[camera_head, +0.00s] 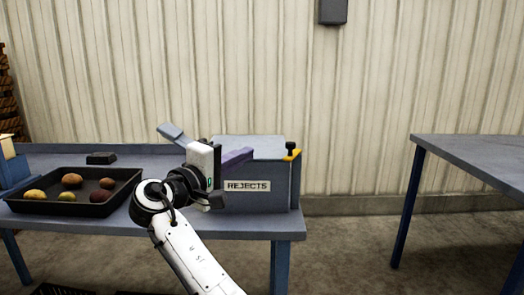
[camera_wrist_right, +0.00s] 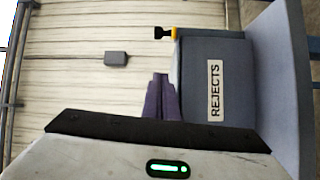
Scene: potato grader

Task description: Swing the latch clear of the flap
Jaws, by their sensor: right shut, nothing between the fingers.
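The blue-grey rejects box (camera_head: 283,190) stands on the table, with a white REJECTS label on its front. The latch (camera_head: 291,156), yellow with a black knob, sits at its top right corner. In the right wrist view, turned sideways, the latch (camera_wrist_right: 174,34) is at the top. The flat top of the box (camera_head: 255,143), apparently the flap, looks closed. My right gripper (camera_head: 250,153) has purple fingers and is shut and empty. It is at the box's top, left of the latch and apart from it. The fingers (camera_wrist_right: 161,76) also show in the wrist view. My left gripper is out of view.
A black tray (camera_head: 97,211) with several potatoes lies on the table at left, with a small dark block (camera_head: 101,158) behind it. A blue-grey paddle-like piece (camera_head: 171,131) shows behind my wrist. Another table (camera_head: 470,150) stands at right, across a floor gap.

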